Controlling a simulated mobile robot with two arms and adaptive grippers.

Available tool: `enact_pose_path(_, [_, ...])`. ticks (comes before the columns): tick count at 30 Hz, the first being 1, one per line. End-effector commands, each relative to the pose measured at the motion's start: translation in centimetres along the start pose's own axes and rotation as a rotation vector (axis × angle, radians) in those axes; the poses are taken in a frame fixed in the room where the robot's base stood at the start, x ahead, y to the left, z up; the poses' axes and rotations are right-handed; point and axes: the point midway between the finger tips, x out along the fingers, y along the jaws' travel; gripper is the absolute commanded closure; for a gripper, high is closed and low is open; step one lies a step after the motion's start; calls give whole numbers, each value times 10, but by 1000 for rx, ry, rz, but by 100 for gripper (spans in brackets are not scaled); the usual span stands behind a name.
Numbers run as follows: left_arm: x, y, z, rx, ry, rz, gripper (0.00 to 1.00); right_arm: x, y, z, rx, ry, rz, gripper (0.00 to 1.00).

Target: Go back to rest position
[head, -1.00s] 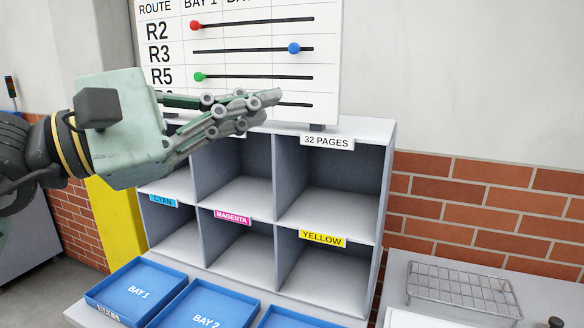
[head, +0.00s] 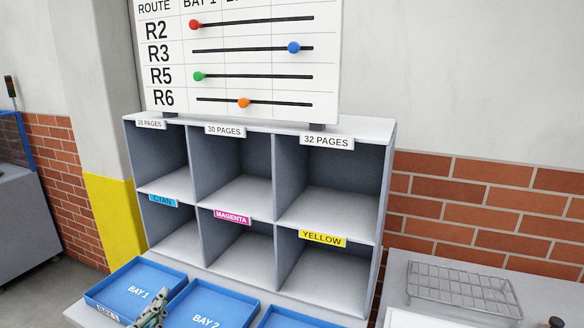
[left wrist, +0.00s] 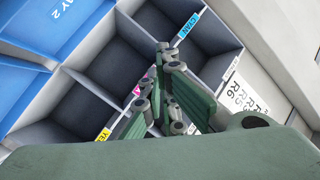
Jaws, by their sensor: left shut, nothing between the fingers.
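My left gripper (head: 156,305) shows only partly at the bottom left of the head view, low in front of the blue trays, with the rest cut off by the frame's edge. It is shut and empty. In the left wrist view its closed fingers (left wrist: 165,60) point toward the grey cubby shelf, seen tilted. The grey cubby shelf (head: 274,190) stands in the middle of the head view, and its compartments look empty. My right gripper is not in view.
The route board (head: 240,30) stands above the shelf with red, blue, green and orange knobs. Blue trays, BAY 1 (head: 168,272) and BAY 2 (head: 232,291), lie in front. A wire rack (head: 462,286) sits on the right counter. A yellow-based pillar (head: 112,215) stands left.

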Motion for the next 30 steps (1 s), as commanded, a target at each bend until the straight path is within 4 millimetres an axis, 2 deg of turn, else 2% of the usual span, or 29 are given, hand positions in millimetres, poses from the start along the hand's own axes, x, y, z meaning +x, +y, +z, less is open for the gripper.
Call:
enact_pose_path(1, [-11,25,32,-57,-99,76,100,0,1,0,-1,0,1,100])
enact_pose_path(3, [-30,58,70,-126,-233,175,100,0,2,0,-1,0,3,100])
enact_pose_path(6, [-65,100,117,-213,-415,303,100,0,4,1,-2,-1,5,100])
enact_pose_path(9, [-103,132,150,-276,-567,406,100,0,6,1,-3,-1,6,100])
enact_pose_path(15, [-173,176,190,-364,-806,563,100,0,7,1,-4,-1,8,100])
enact_pose_path(20, [-228,199,208,-414,-970,667,100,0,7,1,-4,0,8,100])
enact_pose_path(21, [-218,209,217,-408,-968,664,100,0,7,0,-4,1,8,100])
enact_pose_path(24, [-207,230,237,-403,-975,667,100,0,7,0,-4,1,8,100])
enact_pose_path(30, [-193,281,286,-391,-1000,680,100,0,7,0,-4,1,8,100])
